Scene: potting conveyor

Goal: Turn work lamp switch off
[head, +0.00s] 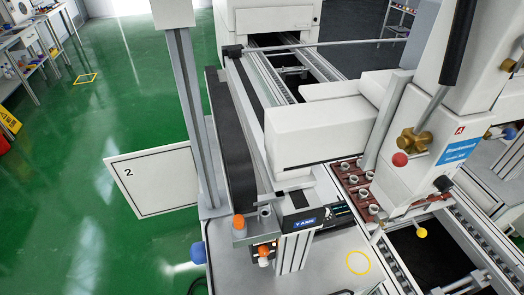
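I cannot make out with certainty which part is the work lamp switch. A small control box (262,244) with an orange lit spot stands on the front table. An orange cap (239,222) sits at its upper left, and an orange-and-white knob (264,254) sticks out at its front. No lamp can be clearly identified. Neither of my grippers shows in the head view.
A grey machine table (340,255) bears a yellow ring mark. A white dispensing column (420,130) has red (400,159), black (443,184) and yellow (421,233) knobs. A white panel marked 2 (152,180) juts left. The green floor at left is largely open.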

